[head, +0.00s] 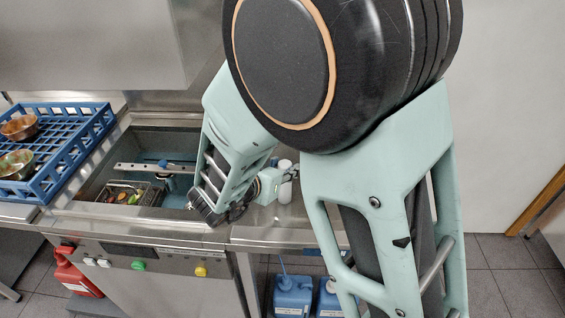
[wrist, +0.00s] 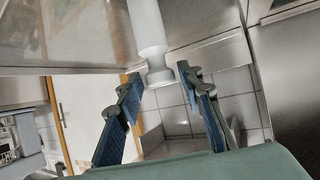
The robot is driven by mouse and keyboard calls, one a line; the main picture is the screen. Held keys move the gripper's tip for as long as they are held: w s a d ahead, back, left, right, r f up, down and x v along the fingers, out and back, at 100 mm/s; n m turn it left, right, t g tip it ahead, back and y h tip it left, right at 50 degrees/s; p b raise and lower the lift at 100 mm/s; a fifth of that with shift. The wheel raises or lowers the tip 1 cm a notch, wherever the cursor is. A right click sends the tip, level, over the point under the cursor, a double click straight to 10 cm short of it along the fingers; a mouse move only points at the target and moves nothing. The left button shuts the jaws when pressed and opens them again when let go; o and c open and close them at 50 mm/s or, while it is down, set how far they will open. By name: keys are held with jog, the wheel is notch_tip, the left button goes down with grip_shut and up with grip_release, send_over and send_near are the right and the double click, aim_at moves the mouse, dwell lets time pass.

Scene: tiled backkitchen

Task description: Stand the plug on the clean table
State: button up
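The plug (wrist: 151,35) is a white cylinder with a narrow neck and a flared end. In the wrist view it comes down from the top edge, its flared end between my fingertips. In the head view the plug (head: 285,188) looks upright over the steel clean table (head: 265,220), just right of my wrist; its contact with the table is hard to make out. My gripper (wrist: 159,77) is open, with dark blue-padded fingers on both sides of the plug's end and small gaps showing. In the head view my arm hides most of the fingers.
Left of my arm is a steel sink (head: 100,178) holding a small basket of food scraps (head: 124,192). A blue rack (head: 92,128) with metal bowls stands at far left. Blue canisters (head: 292,297) stand below the table; a red canister (head: 75,270) is at lower left.

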jog(key=shift+o, duration=0.4)
jog(key=shift+r, duration=0.1)
jog(key=shift+s+a+r, duration=0.1)
jog(key=shift+r, duration=0.1)
jog(key=p+v, duration=0.1)
jog(key=v, duration=1)
jog(key=shift+s+r, duration=0.15)
jog(key=shift+s, duration=0.15)
jog(key=shift+a, duration=0.15)
